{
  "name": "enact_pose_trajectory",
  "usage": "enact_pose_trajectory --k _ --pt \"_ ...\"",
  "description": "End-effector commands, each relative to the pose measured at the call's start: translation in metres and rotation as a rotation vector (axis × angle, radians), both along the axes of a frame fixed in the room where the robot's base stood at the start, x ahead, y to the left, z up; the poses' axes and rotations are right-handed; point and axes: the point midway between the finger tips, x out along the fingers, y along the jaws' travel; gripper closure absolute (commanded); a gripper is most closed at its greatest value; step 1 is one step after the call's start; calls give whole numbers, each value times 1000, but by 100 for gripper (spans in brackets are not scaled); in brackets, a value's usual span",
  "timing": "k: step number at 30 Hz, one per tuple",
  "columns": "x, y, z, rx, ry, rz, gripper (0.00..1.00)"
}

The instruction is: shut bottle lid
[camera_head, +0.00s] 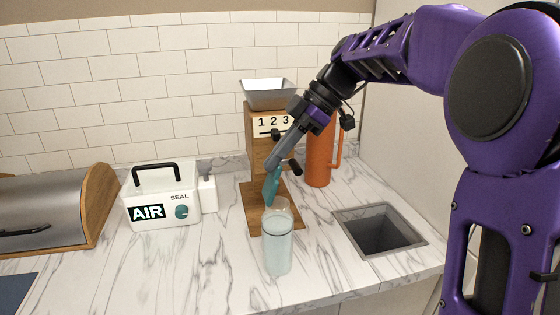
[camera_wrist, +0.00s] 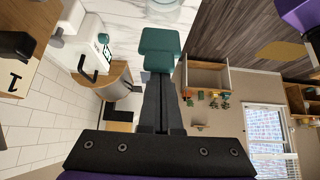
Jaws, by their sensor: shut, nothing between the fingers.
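A clear bottle (camera_head: 277,248) with pale blue contents stands upright on the marble counter, with a dark ring around its upper part. A translucent rounded piece rises at its top; I cannot tell how the lid sits. My gripper (camera_head: 271,190) is shut and empty, its teal fingertips pointing down just above and behind the bottle's top. In the head view they seem close to the rim, but I cannot tell whether they touch. In the wrist view, the shut fingertips (camera_wrist: 160,48) lie just below part of the bottle (camera_wrist: 165,8) at the top edge.
A wooden grinder-like stand (camera_head: 256,150) marked 1 2 3 is behind the bottle. An orange jug (camera_head: 318,160) and a sunken square bin (camera_head: 380,232) are to the right. A white AIR SEAL box (camera_head: 160,198), a white dispenser (camera_head: 208,195) and a bread box (camera_head: 50,208) are left.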

Motion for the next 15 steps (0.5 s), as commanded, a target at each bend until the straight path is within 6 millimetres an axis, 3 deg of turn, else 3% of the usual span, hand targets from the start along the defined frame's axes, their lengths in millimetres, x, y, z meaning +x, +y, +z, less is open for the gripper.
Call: enact_pose_trajectory --k 6,15 --pt "6 -8 -12 174 53 -4 100" --pt "10 -25 -21 162 48 -2 100"
